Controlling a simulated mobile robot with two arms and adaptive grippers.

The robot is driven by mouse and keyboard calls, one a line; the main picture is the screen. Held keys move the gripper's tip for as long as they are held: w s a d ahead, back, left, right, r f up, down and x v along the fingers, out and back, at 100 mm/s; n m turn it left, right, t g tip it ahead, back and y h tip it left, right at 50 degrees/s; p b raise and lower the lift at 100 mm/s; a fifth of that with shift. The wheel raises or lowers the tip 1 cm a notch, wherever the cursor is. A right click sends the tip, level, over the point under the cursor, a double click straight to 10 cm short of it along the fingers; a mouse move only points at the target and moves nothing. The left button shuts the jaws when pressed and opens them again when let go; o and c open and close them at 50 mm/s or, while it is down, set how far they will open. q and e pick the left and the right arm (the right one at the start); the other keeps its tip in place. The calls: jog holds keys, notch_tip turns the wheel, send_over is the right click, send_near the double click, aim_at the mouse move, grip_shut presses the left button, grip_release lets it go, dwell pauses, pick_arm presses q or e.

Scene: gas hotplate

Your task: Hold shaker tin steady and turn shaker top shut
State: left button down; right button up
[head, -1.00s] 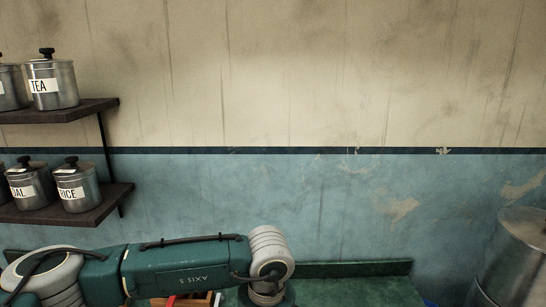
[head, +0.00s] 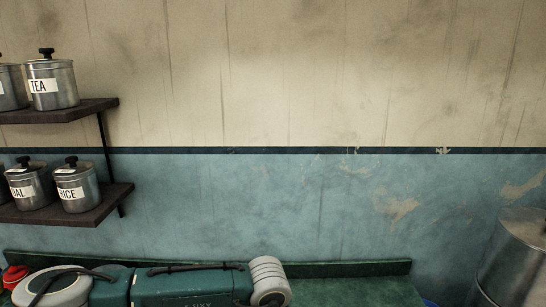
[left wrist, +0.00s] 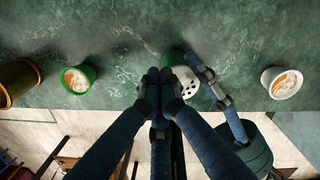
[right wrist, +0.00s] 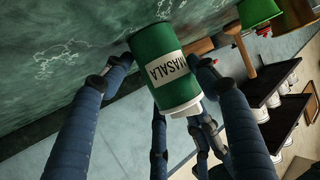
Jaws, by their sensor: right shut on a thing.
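The shaker tin (right wrist: 165,60) is green with a MASALA label, and shows in the right wrist view between my right fingers. My right gripper (right wrist: 160,72) is shut on it. The white shaker top (right wrist: 185,108) is on the tin's lower end in that picture. In the left wrist view the holed face of the shaker top (left wrist: 187,82) shows just right of my left fingertips. My left gripper (left wrist: 155,80) has its fingertips drawn together with nothing seen between them. Whether they touch the top is unclear. The head view shows neither the tin nor the grippers.
The left wrist view shows a green cup (left wrist: 77,79), a pale cup (left wrist: 282,83) and a brass-coloured vessel (left wrist: 18,80) along the green counter (left wrist: 120,25). In the head view, shelves with canisters (head: 77,187) hang left and a large metal pot (head: 515,250) stands right.

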pick_arm(q)
jog(key=shift+s+d, duration=0.35)
jog(key=shift+d, duration=0.15)
dwell(0.8)
jog(key=shift+w+d, duration=0.3)
dwell(0.4)
jog(key=shift+d, duration=0.1)
jog(key=shift+w+d, duration=0.15)
jog(key=shift+d, duration=0.25)
jog(key=shift+d, duration=0.15)
jog(key=shift+w+r, duration=0.15)
jog(key=shift+w, duration=0.2)
jog(key=shift+s+r, duration=0.1)
jog(key=shift+r, duration=2.7)
